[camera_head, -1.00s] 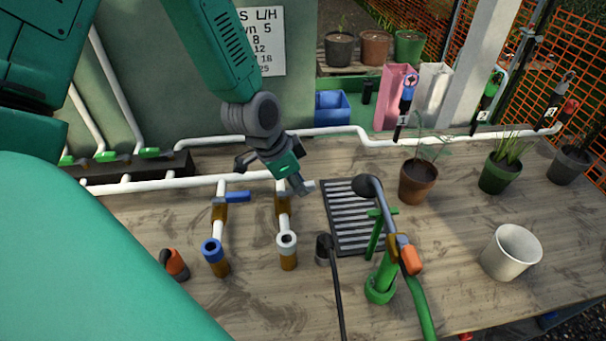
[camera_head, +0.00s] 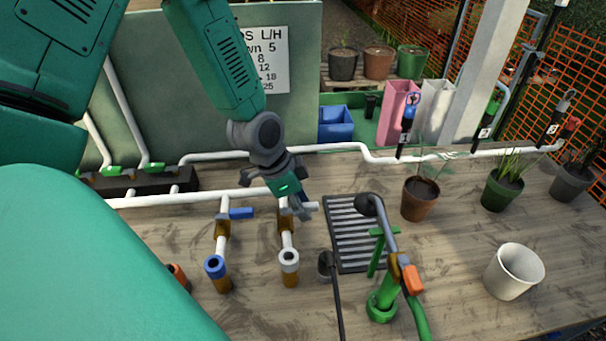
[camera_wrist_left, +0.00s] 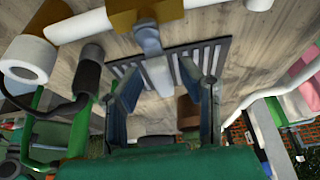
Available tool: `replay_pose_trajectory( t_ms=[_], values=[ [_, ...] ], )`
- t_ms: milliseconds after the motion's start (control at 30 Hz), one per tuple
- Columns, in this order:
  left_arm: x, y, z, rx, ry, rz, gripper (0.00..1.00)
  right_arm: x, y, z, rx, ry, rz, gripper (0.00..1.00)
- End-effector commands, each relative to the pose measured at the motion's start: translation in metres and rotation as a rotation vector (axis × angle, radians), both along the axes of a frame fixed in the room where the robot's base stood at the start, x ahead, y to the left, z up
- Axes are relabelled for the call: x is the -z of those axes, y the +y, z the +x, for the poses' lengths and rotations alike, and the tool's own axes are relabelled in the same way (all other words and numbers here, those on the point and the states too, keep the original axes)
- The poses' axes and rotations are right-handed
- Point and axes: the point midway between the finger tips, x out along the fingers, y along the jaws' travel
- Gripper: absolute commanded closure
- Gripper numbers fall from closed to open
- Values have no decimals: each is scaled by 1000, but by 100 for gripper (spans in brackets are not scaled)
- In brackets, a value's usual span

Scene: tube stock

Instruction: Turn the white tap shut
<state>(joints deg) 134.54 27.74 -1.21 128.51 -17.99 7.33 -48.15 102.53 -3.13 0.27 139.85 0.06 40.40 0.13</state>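The white tap has a brass body (camera_head: 286,224) on a short pipe with a white-ringed outlet (camera_head: 289,256), left of the drain grate. Its pale lever (camera_head: 312,206) points right, across the pipe, partly hidden by my left gripper (camera_head: 303,208). In the left wrist view the brass body (camera_wrist_left: 145,12) is at the top, and the lever (camera_wrist_left: 158,72) reaches down between the two fingers of my left gripper (camera_wrist_left: 163,88). The fingers are apart, with gaps beside the lever; I see no contact. My right gripper is not in view.
A blue-handled tap (camera_head: 240,213) stands close on the left. The grate (camera_head: 355,252), a black hose end (camera_head: 326,264) and a green pump stand (camera_head: 381,300) are on the right. A white pot (camera_head: 514,270) stands at the far right.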

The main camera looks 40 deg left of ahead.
Motion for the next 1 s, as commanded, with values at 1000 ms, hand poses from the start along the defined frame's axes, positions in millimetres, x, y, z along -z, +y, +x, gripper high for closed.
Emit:
replay_pose_trajectory(
  t_ms=[1000],
  values=[
    [-98, 29, -26, -2, -5, -1, 64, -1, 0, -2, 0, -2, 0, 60]
  ],
)
